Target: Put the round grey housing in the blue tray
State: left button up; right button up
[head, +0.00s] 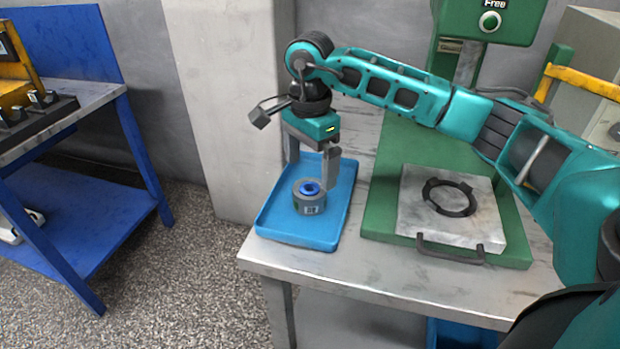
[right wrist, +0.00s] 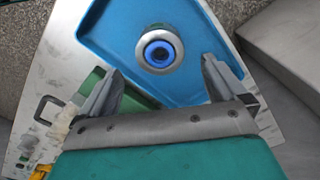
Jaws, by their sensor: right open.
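The round grey housing (head: 309,201) with a blue centre stands upright in the blue tray (head: 272,221), near the tray's right side. It also shows in the right wrist view (right wrist: 160,49) lying beyond the fingers on the tray floor. My right gripper (head: 311,172) is open and points down over the tray. Its fingers are spread, and nothing is between the tips in the right wrist view (right wrist: 160,75). The housing is apart from the fingers in that view. My left gripper is not in view.
The tray is on a metal table (head: 300,258). Right of it, a green press (head: 385,229) carries a grey plate (head: 420,228) with a black ring and handle. A blue workbench (head: 105,185) stands at the left, across open floor.

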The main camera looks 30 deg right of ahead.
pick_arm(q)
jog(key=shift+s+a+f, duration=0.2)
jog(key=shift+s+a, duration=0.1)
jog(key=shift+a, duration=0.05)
pick_arm(e)
notch_tip(320, 180, up, 6)
jog(key=shift+r, duration=0.15)
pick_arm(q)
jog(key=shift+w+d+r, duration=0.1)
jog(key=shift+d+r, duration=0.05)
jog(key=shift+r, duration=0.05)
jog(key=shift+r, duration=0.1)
pick_arm(e)
jog(key=shift+s, duration=0.15)
